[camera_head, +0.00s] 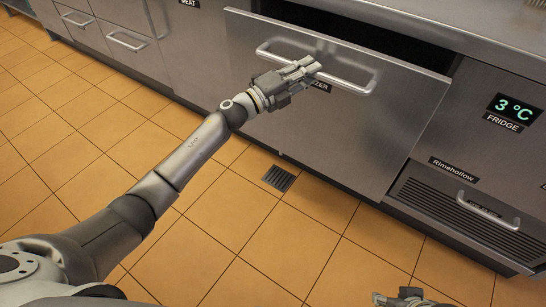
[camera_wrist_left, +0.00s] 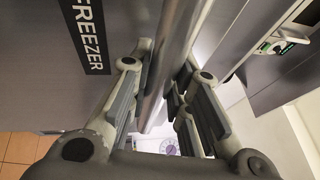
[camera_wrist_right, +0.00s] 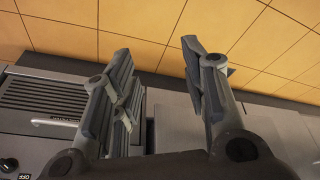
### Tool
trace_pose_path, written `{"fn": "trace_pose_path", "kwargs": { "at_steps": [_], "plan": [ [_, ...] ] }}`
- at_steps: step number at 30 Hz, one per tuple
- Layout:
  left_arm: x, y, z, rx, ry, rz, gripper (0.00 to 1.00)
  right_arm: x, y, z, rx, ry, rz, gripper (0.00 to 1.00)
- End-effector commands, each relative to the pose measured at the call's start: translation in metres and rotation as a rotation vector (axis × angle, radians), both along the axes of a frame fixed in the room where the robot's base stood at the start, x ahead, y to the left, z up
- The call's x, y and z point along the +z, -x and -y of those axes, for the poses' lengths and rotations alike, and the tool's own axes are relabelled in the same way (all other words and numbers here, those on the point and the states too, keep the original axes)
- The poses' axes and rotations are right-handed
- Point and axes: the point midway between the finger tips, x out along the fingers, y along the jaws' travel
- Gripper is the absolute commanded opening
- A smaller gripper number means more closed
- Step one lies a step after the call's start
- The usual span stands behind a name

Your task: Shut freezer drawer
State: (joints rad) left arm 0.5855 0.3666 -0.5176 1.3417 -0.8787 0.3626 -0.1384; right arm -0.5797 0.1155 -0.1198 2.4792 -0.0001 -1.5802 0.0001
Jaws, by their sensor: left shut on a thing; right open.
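The freezer drawer (camera_head: 330,130) is a large steel front with a wide bar handle (camera_head: 355,85). It stands out from the counter, and a dark gap (camera_head: 350,30) shows above its top edge. My left gripper (camera_head: 308,66) is shut on the handle near its middle and partly covers the freezer label (camera_head: 321,86). In the left wrist view the handle bar (camera_wrist_left: 172,50) runs between the fingers, beside the FREEZER label (camera_wrist_left: 82,38). My right gripper (camera_wrist_right: 157,55) is open and empty; only its tips show at the bottom of the head view (camera_head: 408,299).
A fridge front (camera_head: 490,140) with a 3 °C display (camera_head: 515,104) and a slatted grill (camera_head: 465,212) with a handle are to the right. Smaller drawers (camera_head: 125,40) stand at the left. The tiled floor (camera_head: 270,245) before the drawer is clear, with a flat drain (camera_head: 278,178).

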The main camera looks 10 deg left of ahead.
Motion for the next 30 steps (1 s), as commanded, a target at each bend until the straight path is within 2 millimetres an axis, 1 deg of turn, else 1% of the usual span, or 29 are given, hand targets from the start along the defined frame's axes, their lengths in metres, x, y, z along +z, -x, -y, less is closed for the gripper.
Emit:
{"fn": "trace_pose_path", "kwargs": {
  "at_steps": [4,10,21,30],
  "plan": [
    [-0.002,-0.007,0.002,0.002,0.000,0.000,0.00,-0.004,-0.004,-0.001,0.002,-0.003,0.019,0.41],
    [-0.001,-0.021,0.006,0.003,0.001,0.000,0.00,-0.005,-0.018,-0.003,0.009,-0.012,0.083,0.41],
    [-0.001,-0.028,0.009,0.002,0.000,-0.002,0.00,0.005,-0.046,-0.010,0.021,-0.031,0.206,0.41],
    [-0.001,-0.034,0.011,0.002,0.000,-0.001,0.00,0.010,-0.062,-0.018,0.030,-0.055,0.289,0.41]
  ]
}}
